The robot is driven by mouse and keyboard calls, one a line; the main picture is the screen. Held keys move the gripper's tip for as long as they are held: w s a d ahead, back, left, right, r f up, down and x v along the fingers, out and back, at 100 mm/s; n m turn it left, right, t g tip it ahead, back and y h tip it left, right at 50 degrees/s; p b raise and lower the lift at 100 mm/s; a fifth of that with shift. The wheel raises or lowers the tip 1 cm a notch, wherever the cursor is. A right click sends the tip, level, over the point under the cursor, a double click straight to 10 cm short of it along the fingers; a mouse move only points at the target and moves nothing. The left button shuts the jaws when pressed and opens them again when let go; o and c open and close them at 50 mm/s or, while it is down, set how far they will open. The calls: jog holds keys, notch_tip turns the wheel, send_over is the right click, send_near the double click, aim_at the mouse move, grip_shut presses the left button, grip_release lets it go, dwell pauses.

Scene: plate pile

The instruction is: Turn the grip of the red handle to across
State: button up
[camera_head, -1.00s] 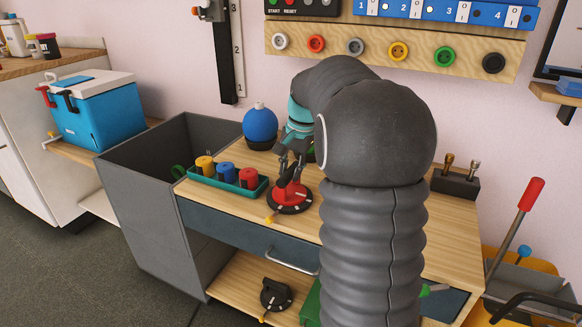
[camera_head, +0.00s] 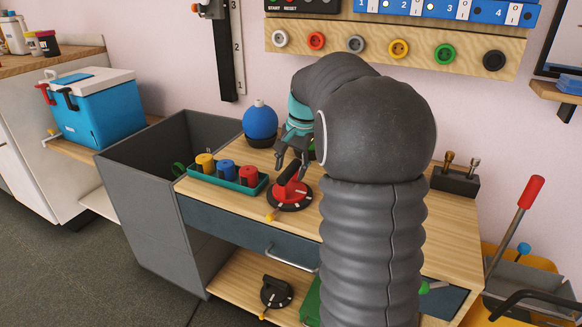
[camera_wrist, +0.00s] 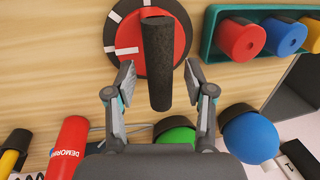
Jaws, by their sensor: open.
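The red handle (camera_head: 288,190) sits on a round black base with white marks on the wooden bench top, with a yellow tip at its front. In the wrist view its red disc (camera_wrist: 178,45) lies in a black ring, and its black grip (camera_wrist: 158,65) runs upright in the picture. My gripper (camera_head: 290,158) is above the handle in the head view. In the wrist view my gripper's open fingers stand on either side of the black grip, with a gap on each side. The grip's far end overlaps the red disc.
A blue ball-shaped thing (camera_head: 260,122) stands behind. A second black handle (camera_head: 275,291) is on the lower shelf. A dark block with brass pins (camera_head: 455,182) stands at right.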

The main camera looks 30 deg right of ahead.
notch_tip(320, 180, up, 12)
jog(key=s+d, duration=0.1)
jog(key=shift+s+d+f, duration=0.15)
jog(key=shift+s+d, duration=0.05)
jog(key=shift+s, duration=0.2)
dwell(0.4)
jog(key=n, duration=0.2)
send_over(299, 191)
notch_tip(299, 191, down, 4)
jog(key=f, duration=0.1)
jog(key=s+f+h, duration=0.1)
jog(key=s+f, duration=0.1)
jog(key=s, duration=0.1)
jog(key=s+a+f+n+t, duration=0.2)
jog(key=s+a+n, duration=0.2)
jog(key=s+a, duration=0.5)
jog(key=s+a+f+n+t, duration=0.1)
jog(key=s+a+n, duration=0.3)
jog(key=s+a, duration=0.5)
jog(key=shift+s+f+t, duration=0.4)
jog(key=shift+s+f, duration=0.45)
jog(key=shift+s, duration=1.9)
